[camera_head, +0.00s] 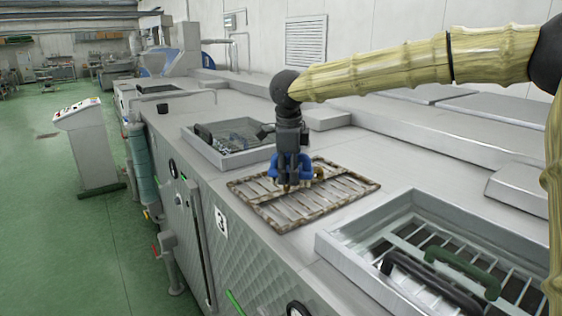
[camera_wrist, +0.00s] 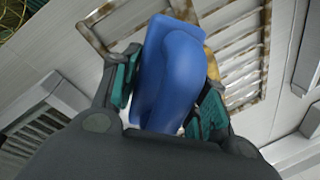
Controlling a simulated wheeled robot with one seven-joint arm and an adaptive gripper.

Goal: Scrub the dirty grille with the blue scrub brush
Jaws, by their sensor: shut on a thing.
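The dirty grille (camera_head: 330,197) lies flat on the grey machine top, a slatted panel with brown, rusty-looking grime on its frame and slats. It also shows behind the brush in the wrist view (camera_wrist: 240,62). My gripper (camera_head: 290,168) is over the left part of the grille, pointing down. It is shut on the blue scrub brush (camera_wrist: 170,75), with a teal pad on each side of the blue body. In the head view the brush (camera_head: 305,166) is at or just above the slats; I cannot tell whether it touches. Its bristle side is mostly hidden.
An open hatch with a raised metal rim (camera_head: 340,250) and a dark green handle (camera_head: 463,272) is at the front right. Another rimmed hatch (camera_head: 212,152) is behind the grille. A small yellowish thing (camera_head: 319,173) sits beside the brush. A control console (camera_head: 88,145) stands at left on green floor.

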